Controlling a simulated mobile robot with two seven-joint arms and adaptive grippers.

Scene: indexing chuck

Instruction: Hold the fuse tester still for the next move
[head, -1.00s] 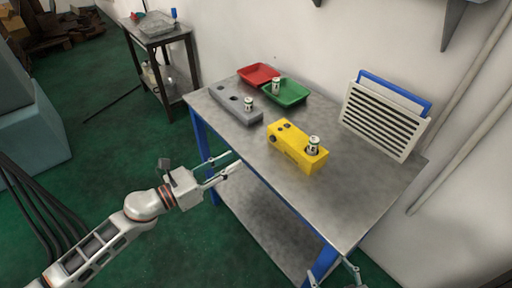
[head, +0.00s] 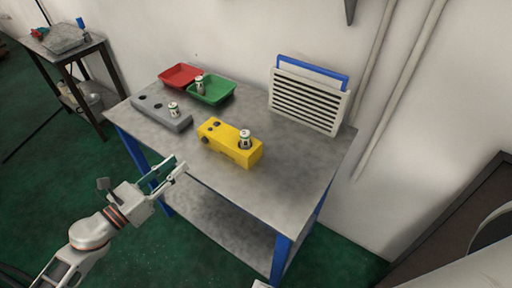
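The yellow fuse tester (head: 229,143) sits on the metal table, near its front middle. A white-and-green fuse (head: 245,139) stands upright at its right end. A grey block with holes (head: 160,113) lies to its left, with a similar fuse (head: 173,109) standing in or on it. My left gripper (head: 178,168) is open and empty in front of the table's left front edge, apart from the tester. My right gripper cannot be made out; only a small pale part shows at the bottom edge.
A red tray (head: 181,75) and a green tray (head: 211,91) lie at the back left; a fuse (head: 200,84) stands at the green one. A slatted white panel with a blue frame (head: 308,98) stands at the back right. The table's right front (head: 290,170) is clear.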

